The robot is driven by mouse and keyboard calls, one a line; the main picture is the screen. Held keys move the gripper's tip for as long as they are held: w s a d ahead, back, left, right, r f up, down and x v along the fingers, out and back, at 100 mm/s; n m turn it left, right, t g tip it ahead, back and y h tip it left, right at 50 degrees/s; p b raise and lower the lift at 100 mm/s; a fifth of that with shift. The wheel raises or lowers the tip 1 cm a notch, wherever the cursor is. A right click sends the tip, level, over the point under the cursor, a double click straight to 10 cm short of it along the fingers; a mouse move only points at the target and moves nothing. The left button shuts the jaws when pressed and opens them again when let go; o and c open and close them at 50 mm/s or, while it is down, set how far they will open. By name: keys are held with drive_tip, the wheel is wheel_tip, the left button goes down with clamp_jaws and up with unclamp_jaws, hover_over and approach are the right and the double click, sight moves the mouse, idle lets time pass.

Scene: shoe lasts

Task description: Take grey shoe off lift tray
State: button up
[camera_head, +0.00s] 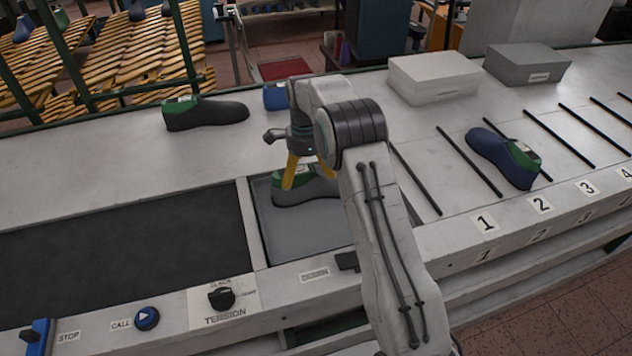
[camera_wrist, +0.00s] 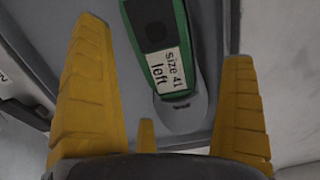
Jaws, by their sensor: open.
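A grey shoe last with a green top (camera_head: 302,190) lies on the grey lift tray (camera_head: 290,240), partly hidden behind my gripper and arm. My gripper (camera_head: 308,184) is open, with its yellow fingers pointing down just above the shoe's green part. In the wrist view the shoe (camera_wrist: 182,116) shows between the yellow fingers of my gripper (camera_wrist: 160,95), with a label reading "size 41 left". Gaps show between the shoe and the fingers on both sides. The tray (camera_wrist: 95,20) also shows there around the shoe.
A dark shoe with a green top (camera_head: 207,113) stands behind the tray on the left, and a blue shoe (camera_head: 503,158) lies by slot 1 and 2 on the right. Two boxes, white (camera_head: 435,80) and grey (camera_head: 527,64), stand at the back. A dark belt (camera_head: 120,250) lies left of the tray.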

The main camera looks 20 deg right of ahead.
sight(306, 180)
drive_tip(key=shift+f, duration=1.65)
drive_tip(key=c, duration=1.3)
drive_tip(key=shift+r, duration=0.15)
drive_tip(key=shift+c, duration=0.2)
